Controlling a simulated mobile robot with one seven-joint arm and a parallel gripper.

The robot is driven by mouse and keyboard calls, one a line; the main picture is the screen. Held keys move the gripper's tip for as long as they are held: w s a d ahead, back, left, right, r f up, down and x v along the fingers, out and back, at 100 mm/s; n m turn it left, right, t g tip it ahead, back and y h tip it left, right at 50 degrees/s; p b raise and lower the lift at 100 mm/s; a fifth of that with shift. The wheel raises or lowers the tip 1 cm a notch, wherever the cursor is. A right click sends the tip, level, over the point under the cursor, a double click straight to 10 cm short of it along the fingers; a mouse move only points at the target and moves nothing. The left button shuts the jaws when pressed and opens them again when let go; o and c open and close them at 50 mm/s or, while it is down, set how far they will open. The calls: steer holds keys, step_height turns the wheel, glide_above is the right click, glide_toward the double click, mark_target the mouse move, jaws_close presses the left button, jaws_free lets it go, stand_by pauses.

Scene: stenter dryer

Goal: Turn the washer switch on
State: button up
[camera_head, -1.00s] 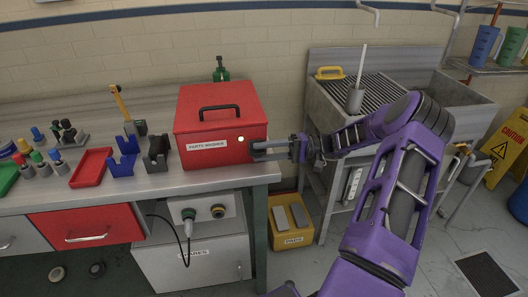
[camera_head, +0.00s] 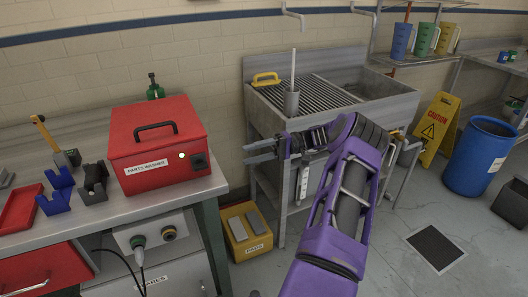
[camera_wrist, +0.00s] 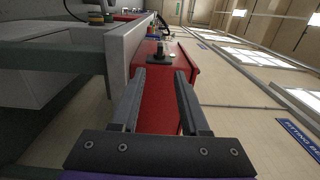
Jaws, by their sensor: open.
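The red parts washer (camera_head: 160,142) stands on the bench at left in the head view, lid closed, black handle on top. Its dark switch (camera_head: 199,161) is on the right of the front face, beside a glowing pale round lamp (camera_head: 181,155). The rocker's tilt is too small to tell. My gripper (camera_head: 245,154) is open and empty, to the right of the washer, apart from it, past the bench end. In the wrist view my gripper (camera_wrist: 159,75) has its two fingers spread, with the washer (camera_wrist: 158,105) beyond and between them and a dark fitting on it.
The grey bench (camera_head: 150,206) ends just right of the washer. A yellow bin (camera_head: 246,232) is on the floor beside it. A sink unit (camera_head: 335,95) stands behind my arm. A blue barrel (camera_head: 478,157) and caution sign (camera_head: 436,128) stand at right; the floor before them is mostly clear.

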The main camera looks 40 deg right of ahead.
steer(key=shift+v, duration=2.05)
steer(key=shift+a, duration=0.1)
